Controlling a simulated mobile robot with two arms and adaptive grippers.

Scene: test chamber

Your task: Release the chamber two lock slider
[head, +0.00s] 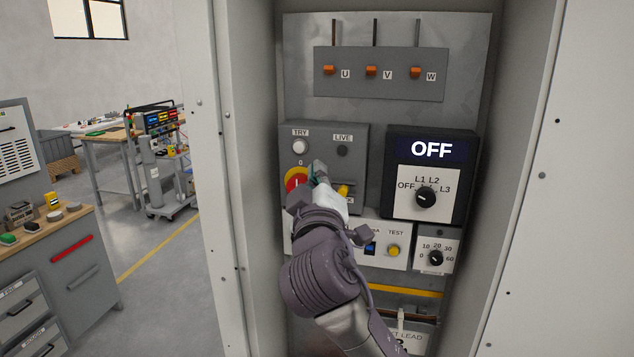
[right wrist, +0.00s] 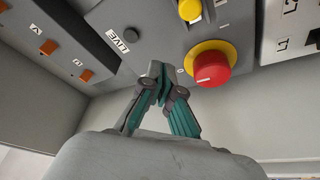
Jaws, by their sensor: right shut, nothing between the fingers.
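The yellow lock slider (head: 343,190) is on the grey switch box, right of the red rotary knob (head: 293,184) on its yellow ring. Its label is mostly covered by my right arm, with only a final K showing. In the right wrist view a yellow knob, likely the slider (right wrist: 190,9), is at the top edge, above the red knob (right wrist: 210,66). My right gripper (head: 318,172) is shut and empty in front of the box, between knob and slider. In the right wrist view its fingertips (right wrist: 160,76) are left of the red knob; contact cannot be told. My left gripper is out of view.
Above the knob are a white TRY button (head: 299,147) and a dark LIVE lamp (head: 342,151). An OFF display unit (head: 431,150) with a selector is at right. A TEST panel (head: 393,238) is below. Cabinet walls (head: 245,200) stand close on both sides.

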